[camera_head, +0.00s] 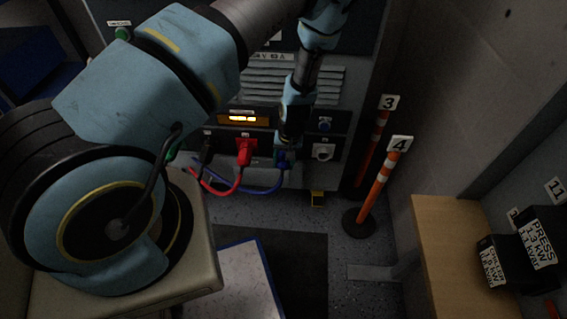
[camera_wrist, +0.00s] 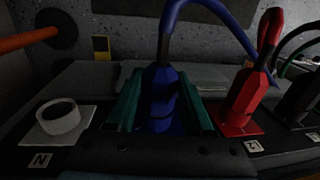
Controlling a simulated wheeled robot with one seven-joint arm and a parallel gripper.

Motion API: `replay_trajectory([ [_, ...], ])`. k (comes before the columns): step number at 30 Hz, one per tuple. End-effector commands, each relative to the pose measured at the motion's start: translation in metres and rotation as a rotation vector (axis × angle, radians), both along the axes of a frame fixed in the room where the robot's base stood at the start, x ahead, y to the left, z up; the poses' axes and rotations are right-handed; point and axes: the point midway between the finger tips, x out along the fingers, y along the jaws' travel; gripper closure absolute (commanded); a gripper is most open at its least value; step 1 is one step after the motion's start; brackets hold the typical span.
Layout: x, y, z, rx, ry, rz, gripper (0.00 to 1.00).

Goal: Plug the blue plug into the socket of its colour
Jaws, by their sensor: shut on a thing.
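The blue plug (camera_wrist: 162,100) stands between the two green jaw pads of my gripper (camera_wrist: 160,108) in the wrist view, with its blue cable (camera_wrist: 212,10) arching up and right. My gripper is shut on it. In the head view my gripper (camera_head: 285,160) is at the panel's lower row, between the red plug (camera_head: 245,152) and a pale round socket (camera_head: 322,152). The blue socket is hidden behind my gripper and the plug. I cannot tell how deep the plug sits.
The red plug (camera_wrist: 246,100) stands in its socket right of my gripper; a black plug (camera_wrist: 302,98) is beyond it. The pale empty ring socket (camera_wrist: 57,118), labelled N, is on the left. Orange-white posts (camera_head: 375,185) stand right of the cabinet. A wooden bench (camera_head: 445,250) is at right.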

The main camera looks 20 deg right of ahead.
Motion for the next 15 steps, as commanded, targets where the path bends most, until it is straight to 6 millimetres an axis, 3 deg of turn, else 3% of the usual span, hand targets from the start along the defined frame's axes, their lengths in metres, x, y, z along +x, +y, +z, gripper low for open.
replay_trajectory([
  [3, 0.0016, -0.0011, 0.0004, -0.001, -0.003, -0.001, 0.97],
  [4, 0.0016, -0.0011, 0.0004, -0.001, -0.003, -0.001, 0.47],
  [13, 0.0014, -0.0009, 0.0003, -0.001, -0.003, -0.001, 0.13],
  [15, 0.0014, -0.0009, 0.0003, -0.001, -0.003, -0.001, 0.13],
])
